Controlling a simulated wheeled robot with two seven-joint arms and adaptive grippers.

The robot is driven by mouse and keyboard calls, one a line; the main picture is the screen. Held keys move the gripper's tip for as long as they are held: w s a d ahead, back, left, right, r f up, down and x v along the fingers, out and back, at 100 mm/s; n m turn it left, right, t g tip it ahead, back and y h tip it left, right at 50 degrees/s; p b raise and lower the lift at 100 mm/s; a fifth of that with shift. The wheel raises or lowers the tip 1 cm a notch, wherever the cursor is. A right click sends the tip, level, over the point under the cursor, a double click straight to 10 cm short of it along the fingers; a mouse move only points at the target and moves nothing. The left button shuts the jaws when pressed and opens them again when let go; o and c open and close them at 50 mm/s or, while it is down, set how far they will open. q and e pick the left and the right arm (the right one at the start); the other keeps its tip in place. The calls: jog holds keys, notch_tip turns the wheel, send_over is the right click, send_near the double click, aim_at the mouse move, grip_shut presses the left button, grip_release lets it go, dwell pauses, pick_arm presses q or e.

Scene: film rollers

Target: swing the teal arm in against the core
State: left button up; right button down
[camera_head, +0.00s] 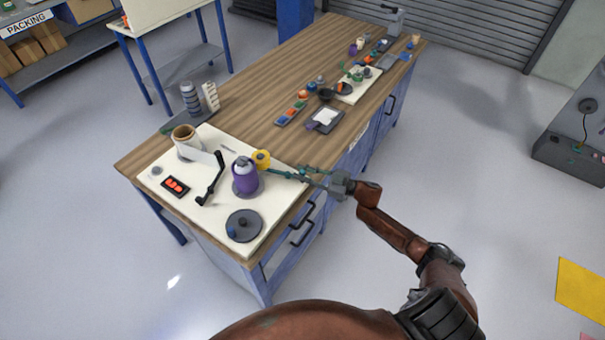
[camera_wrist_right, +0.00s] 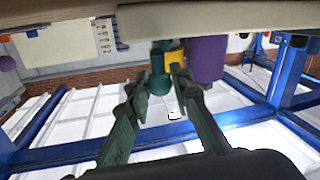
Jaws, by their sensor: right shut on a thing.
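The teal arm (camera_head: 283,174) reaches from beside the yellow roller (camera_head: 262,158) toward the right edge of the cream board. My right gripper (camera_head: 308,176) is shut on its outer end. In the right wrist view the teal piece (camera_wrist_right: 158,76) shows between the fingertips (camera_wrist_right: 160,82), with the yellow roller (camera_wrist_right: 175,58) behind it. A purple core (camera_head: 246,181) with a grey top stands upright just left of the teal arm; it also shows in the right wrist view (camera_wrist_right: 207,60). Whether arm and core touch is unclear. My left gripper is not in view.
On the cream board (camera_head: 268,213) are a film roll (camera_head: 187,140), a black arm (camera_head: 211,181), a dark disc (camera_head: 243,226) and a black block with red marks (camera_head: 175,187). A post rack (camera_head: 190,100) stands behind. Trays and small parts lie farther along the bench.

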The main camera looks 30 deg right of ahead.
jog(key=c, duration=1.7)
grip_release()
jog(key=v, duration=1.2)
